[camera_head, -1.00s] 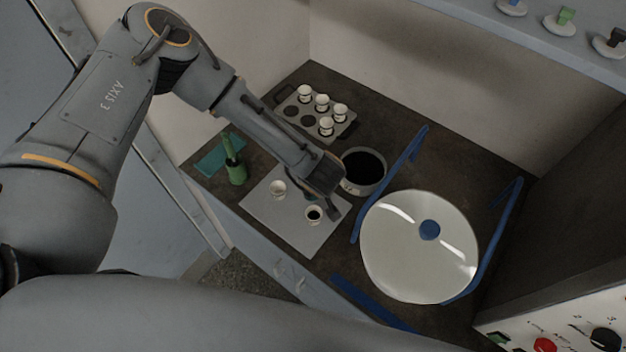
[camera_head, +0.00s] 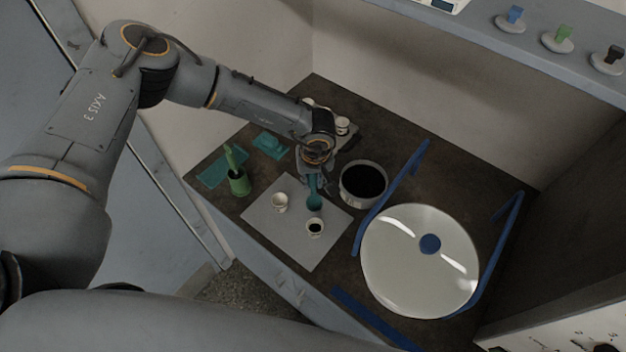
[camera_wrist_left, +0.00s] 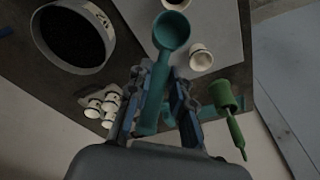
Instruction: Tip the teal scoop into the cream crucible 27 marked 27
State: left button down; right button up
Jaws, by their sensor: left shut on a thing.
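My left gripper (camera_head: 313,180) is shut on the handle of the teal scoop (camera_head: 314,203). The scoop's bowl hangs over the grey mat (camera_head: 262,222), just behind a cream crucible with dark contents (camera_head: 315,228). A second cream crucible (camera_head: 280,203), apparently empty, stands on the mat to the left. I cannot read a 27 on either. In the left wrist view, the scoop bowl (camera_wrist_left: 171,30) points away from the gripper (camera_wrist_left: 161,85), between the dark-filled crucible (camera_wrist_left: 176,3) and the pale one (camera_wrist_left: 201,59). The bowl's contents are unclear. My right gripper is not in view.
A round pan of dark material (camera_head: 363,184) stands close right of the gripper. A large white lidded dish (camera_head: 418,272) is right. The crucible tray is mostly behind my arm.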

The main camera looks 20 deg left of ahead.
pick_arm(q)
jog(key=shift+a+f, duration=0.1)
jog(key=shift+f, duration=0.05)
jog(key=g+b, duration=0.1)
jog(key=b, duration=0.1)
jog(key=w+f+g+h+b, duration=0.1)
jog(key=b, duration=0.2)
jog(key=g+b, duration=0.1)
jog(key=b, duration=0.1)
jog(key=shift+w+a+f+g+h, duration=0.2)
jog(key=shift+w+a+g+h, duration=0.1)
jog(key=shift+w+g, duration=0.1)
jog(key=shift+r+b, duration=0.15)
jog(key=shift+b, duration=0.35)
jog(key=shift+r, duration=0.1)
jog(key=g+b, duration=0.1)
jog(key=b, duration=0.2)
jog(key=f+g+h+b, duration=0.1)
jog(key=b, duration=0.3)
jog(key=g+b, duration=0.1)
jog(key=b, duration=0.2)
jog(key=shift+w+a+f+g, duration=0.15)
jog(key=shift+w+f+g, duration=0.2)
jog(key=shift+w+g, duration=0.05)
jog(key=shift+r+h+b, duration=0.15)
jog(key=shift+h+b, duration=0.15)
jog(key=shift+b, duration=0.3)
jog(key=shift+r, duration=0.15)
